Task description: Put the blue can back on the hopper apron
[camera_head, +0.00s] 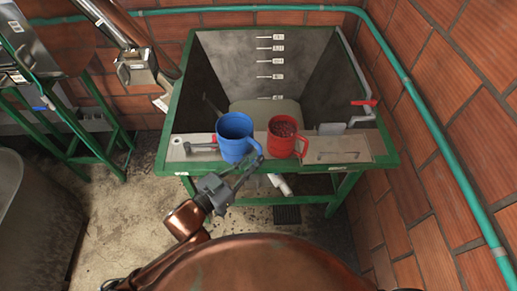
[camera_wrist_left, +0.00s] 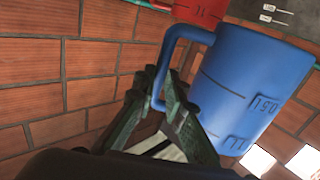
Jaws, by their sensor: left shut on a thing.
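The blue can (camera_head: 234,140) is upright at the front of the hopper apron (camera_head: 344,149), left of the red can. My left gripper (camera_head: 248,168) reaches up from the front and is shut on the blue can's handle. The left wrist view shows the blue can (camera_wrist_left: 258,85) close up, with its handle between the fingers (camera_wrist_left: 172,108). The can's base looks over or near the apron's front edge. I cannot tell whether it touches the apron. My right gripper is in neither view.
A red can (camera_head: 282,140) with dark red contents stands on the apron just right of the blue can. The green-framed hopper (camera_head: 265,60) opens behind. A red-handled valve (camera_head: 363,103) is at the right. A brick wall (camera_head: 450,110) closes the right side.

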